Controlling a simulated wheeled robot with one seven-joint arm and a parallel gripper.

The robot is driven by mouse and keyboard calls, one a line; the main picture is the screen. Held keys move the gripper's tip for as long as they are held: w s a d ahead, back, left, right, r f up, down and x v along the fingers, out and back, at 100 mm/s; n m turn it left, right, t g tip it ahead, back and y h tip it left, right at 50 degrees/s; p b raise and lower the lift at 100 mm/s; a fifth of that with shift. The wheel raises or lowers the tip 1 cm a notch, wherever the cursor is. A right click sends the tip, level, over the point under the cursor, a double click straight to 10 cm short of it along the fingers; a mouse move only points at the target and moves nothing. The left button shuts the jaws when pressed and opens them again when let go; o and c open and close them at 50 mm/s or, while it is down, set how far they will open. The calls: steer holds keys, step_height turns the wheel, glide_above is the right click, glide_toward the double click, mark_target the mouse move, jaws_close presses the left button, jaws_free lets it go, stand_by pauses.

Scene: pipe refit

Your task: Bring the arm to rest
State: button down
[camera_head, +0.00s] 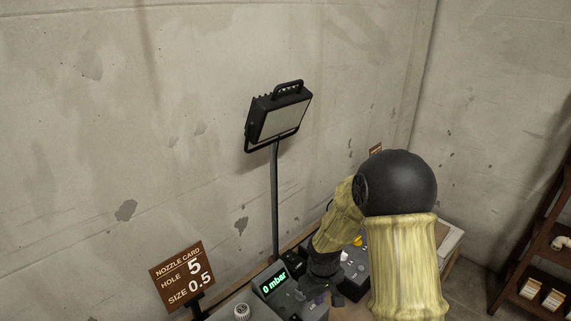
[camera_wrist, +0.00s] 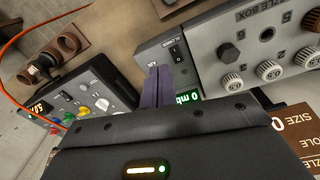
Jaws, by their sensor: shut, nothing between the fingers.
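My arm comes in from the lower right of the head view, in a yellowish sleeve with a black rounded joint, and bends down toward the bench. My gripper (camera_head: 328,297) is low over the bench devices, partly hidden by the arm. In the wrist view its two purple-grey fingers (camera_wrist: 157,86) are together with nothing between them. They lie in front of the grey blower box (camera_wrist: 150,52), which has a black switch and a green display. Whether the fingertips touch the box I cannot tell.
The nozzle box (camera_wrist: 260,45) with several knobs is beside the blower box. A panel with coloured buttons (camera_wrist: 80,95) and an orange cable (camera_wrist: 40,22) are at left. A work lamp (camera_head: 278,118) stands behind, a nozzle card (camera_head: 182,276) at lower left, a shelf (camera_head: 540,262) at right.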

steer(key=s+d+r+m+t, duration=0.1)
steer(key=s+d+r+m, duration=0.2)
steer(key=s+r, duration=0.3)
steer(key=s+d+r+m, duration=0.3)
steer(key=s+r, duration=0.2)
steer(key=s, duration=0.2)
steer(key=shift+s+r+t, duration=0.35)
steer(key=shift+t, duration=0.05)
steer(key=shift+d, duration=0.1)
